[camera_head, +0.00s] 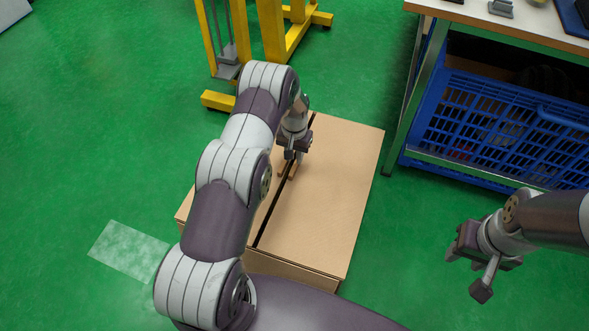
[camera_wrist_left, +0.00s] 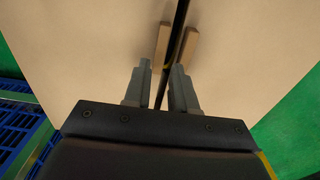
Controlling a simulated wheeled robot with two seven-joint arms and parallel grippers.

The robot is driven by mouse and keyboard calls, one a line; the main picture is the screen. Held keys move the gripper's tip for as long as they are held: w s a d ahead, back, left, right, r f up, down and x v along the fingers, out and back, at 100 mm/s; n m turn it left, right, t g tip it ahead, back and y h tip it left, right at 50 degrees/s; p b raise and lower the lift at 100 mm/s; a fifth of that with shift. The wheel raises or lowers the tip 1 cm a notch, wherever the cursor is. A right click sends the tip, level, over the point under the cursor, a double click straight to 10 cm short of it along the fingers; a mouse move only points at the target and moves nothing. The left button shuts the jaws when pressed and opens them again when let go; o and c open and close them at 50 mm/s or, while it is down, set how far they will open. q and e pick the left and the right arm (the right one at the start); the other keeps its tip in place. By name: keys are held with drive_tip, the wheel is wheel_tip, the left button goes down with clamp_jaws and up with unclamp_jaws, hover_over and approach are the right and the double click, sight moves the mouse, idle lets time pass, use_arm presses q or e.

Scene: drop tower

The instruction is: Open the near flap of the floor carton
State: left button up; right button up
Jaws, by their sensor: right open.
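The brown floor carton (camera_head: 330,190) stands on the green floor in the head view. Its two top flaps lie flat, with a narrow dark slot between them. My left gripper (camera_head: 289,172) points down at this slot, near the flaps' small wooden tabs. In the left wrist view, one tab (camera_wrist_left: 162,45) lies left of the slot and another tab (camera_wrist_left: 191,46) right of it. The left fingers (camera_wrist_left: 161,72) stand apart around the slot; I cannot tell whether they grip a tab. My right gripper (camera_head: 470,265) is open and empty, right of the carton, over the floor.
A workbench (camera_head: 520,32) with a blue crate (camera_head: 490,120) under it stands at the upper right. A yellow frame (camera_head: 272,35) stands behind the carton. A pale patch (camera_head: 128,250) marks the floor at the left. Green floor is free on both sides of the carton.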

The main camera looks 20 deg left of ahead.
sight(294, 166)
use_arm(q)
wheel_tip(294, 166, down, 5)
drive_tip(key=shift+r+b, duration=0.1)
drive_tip(key=shift+b, duration=0.55)
drive_tip(key=shift+c, duration=0.3)
clamp_jaws()
